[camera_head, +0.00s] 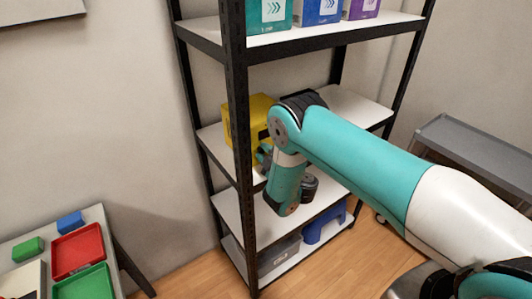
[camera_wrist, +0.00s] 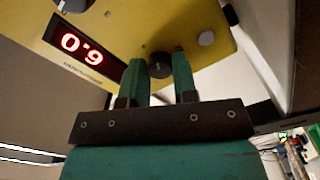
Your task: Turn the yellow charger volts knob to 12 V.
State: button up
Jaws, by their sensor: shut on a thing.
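The yellow charger (camera_head: 240,115) stands on the middle shelf in the head view, partly hidden by the rack post and my arm. In the wrist view its yellow face (camera_wrist: 130,30) fills the top. Its display (camera_wrist: 82,42) shows red digits in a tilted view, looking like 0.9, or 6.0 if upside down. My gripper (camera_wrist: 161,70) points at the face, its two green fingers closed on a dark round knob (camera_wrist: 160,58). The knob's pointer and scale cannot be made out. In the head view my gripper is mostly hidden by my arm.
The black-framed rack (camera_head: 238,150) has an upright post in front of the charger. A grey button (camera_wrist: 206,38) and another dark knob (camera_wrist: 75,4) sit on the face. A table with red (camera_head: 77,252) and green trays is at lower left. A grey cart (camera_head: 470,145) stands right.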

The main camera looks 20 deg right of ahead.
jog(key=m, duration=1.2)
jog(key=shift+m, duration=0.3)
jog(key=shift+r, duration=0.1)
dwell(0.3)
jog(key=o, duration=0.9)
jog(key=shift+o, duration=0.2)
jog(key=shift+s, duration=0.1)
